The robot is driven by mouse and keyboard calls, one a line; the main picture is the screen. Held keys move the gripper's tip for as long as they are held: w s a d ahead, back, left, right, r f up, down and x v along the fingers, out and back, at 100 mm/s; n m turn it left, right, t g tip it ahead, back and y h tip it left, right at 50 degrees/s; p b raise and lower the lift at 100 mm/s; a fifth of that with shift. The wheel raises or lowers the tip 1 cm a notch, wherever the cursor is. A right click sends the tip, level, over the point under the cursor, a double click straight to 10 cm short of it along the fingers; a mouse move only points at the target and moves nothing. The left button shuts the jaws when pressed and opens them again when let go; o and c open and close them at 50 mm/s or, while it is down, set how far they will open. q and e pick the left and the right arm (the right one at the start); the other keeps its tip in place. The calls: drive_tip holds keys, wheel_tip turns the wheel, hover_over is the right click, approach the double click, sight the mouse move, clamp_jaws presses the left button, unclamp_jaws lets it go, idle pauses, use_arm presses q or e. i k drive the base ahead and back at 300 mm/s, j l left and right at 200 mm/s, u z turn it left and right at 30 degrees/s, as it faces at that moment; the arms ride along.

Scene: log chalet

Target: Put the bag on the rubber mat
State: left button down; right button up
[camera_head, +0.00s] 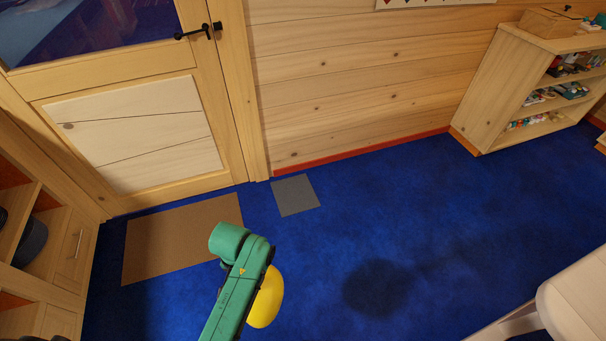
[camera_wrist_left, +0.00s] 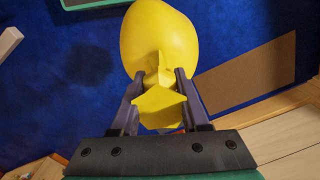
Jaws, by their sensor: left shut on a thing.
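The yellow bag (camera_wrist_left: 160,38) is pinched by its narrow neck between the dark fingers of my left gripper (camera_wrist_left: 160,82). Its round body points away from the gripper. In the head view the bag (camera_head: 266,298) shows partly behind my green left arm, and the gripper fingers are hidden there. A small grey square mat (camera_head: 296,195), which looks like the rubber mat, lies flat and bare on the blue floor by the wall. It is farther back and to the right of the bag in the head view. My right gripper is not in view.
A larger brown mat (camera_head: 180,238) lies before the wooden door (camera_head: 140,130); it also shows in the left wrist view (camera_wrist_left: 245,77). Open shelves (camera_head: 30,230) stand at the left, a bookcase (camera_head: 520,85) at the back right. The blue floor (camera_head: 400,210) between is clear.

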sight(294, 193)
drive_tip(key=i+z, duration=0.15)
drive_tip(key=i, duration=0.55)
drive_tip(key=i+z, duration=0.15)
drive_tip(key=i, duration=0.55)
drive_tip(key=i+j+z, duration=0.15)
drive_tip(key=i, duration=0.6)
